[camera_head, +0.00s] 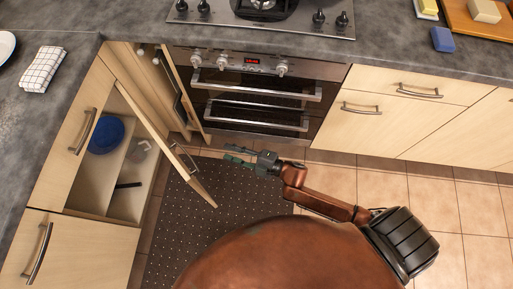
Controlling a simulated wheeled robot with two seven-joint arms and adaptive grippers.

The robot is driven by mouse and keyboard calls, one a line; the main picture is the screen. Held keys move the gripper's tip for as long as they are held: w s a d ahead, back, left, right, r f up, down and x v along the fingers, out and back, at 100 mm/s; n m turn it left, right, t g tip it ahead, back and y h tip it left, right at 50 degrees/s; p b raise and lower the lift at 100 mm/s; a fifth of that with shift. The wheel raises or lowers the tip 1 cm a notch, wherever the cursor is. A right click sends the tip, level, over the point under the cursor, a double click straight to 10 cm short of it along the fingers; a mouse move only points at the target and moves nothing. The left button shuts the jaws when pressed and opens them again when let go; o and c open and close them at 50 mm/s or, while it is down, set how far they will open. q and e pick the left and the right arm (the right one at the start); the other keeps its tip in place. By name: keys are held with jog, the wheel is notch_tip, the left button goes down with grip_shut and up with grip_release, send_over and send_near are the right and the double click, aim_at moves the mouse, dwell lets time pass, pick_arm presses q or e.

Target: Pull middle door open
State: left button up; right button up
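A light wood cabinet door (160,137) on the left stands swung open, its free edge out over the dark floor mat. Its metal handle (184,157) faces the oven side. The open cabinet shows a blue bowl (106,135), a clear container and a dark item on its shelves. My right gripper (231,154) is over the floor in front of the oven, to the right of the door and its handle, not touching them. Its two fingers look apart with nothing between them. My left gripper is not in view.
A second narrow door (181,88) stands open beside the oven (258,92). Closed wood drawers and doors (378,107) line the right. A dotted dark mat (206,232) covers the floor centre-left. Tiled floor (455,220) is clear on the right.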

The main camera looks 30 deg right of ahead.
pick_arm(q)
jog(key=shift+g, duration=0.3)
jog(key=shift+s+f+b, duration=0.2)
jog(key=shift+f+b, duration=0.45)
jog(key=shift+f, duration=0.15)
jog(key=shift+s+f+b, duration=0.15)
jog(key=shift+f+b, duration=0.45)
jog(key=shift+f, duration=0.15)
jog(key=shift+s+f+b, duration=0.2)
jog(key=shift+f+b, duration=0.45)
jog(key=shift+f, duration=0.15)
pick_arm(e)
jog(key=s+d+f+m+h, duration=0.3)
jog(key=s+f+m, duration=0.1)
jog(key=f, duration=0.3)
jog(key=s+d+f+m+g+h, duration=0.1)
jog(key=s+d+f+m+h, duration=0.2)
jog(key=s+d+f+m, duration=0.1)
jog(key=shift+s+f+m+g, duration=0.3)
jog(key=shift+s+f+m, duration=0.25)
jog(key=shift+f+m, duration=1.05)
jog(key=shift+f, duration=0.15)
